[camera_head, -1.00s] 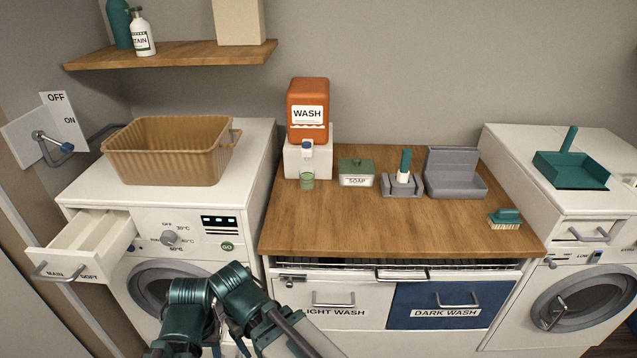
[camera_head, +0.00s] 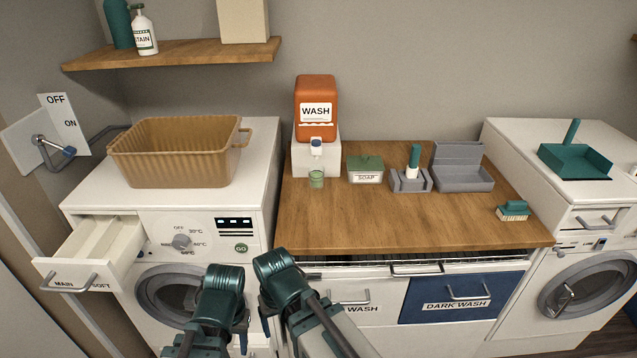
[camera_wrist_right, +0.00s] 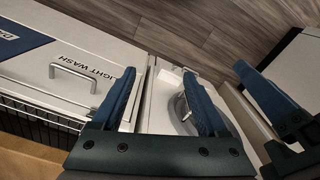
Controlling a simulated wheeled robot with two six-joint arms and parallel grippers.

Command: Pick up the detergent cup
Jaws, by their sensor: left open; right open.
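The detergent cup (camera_head: 316,179) is a small green cup. It stands on the wooden counter below the spout of the orange WASH dispenser (camera_head: 316,100), which rests on a white stand. My left gripper (camera_head: 243,337) and right gripper (camera_head: 264,325) are low in front of the left washing machine, well below and short of the cup; only bits of their blue fingers show there. In the right wrist view my right gripper (camera_wrist_right: 160,82) is open with nothing between its fingers. A blue finger at the right of that view seems to be my left gripper's. The cup is outside that view.
A soap box (camera_head: 366,170), a grey holder (camera_head: 410,180), a grey tray (camera_head: 462,172) and a brush (camera_head: 514,210) stand on the counter (camera_head: 400,225). Its front left part is clear. A tan basket (camera_head: 180,150) tops the left washer, whose detergent drawer (camera_head: 95,248) is open.

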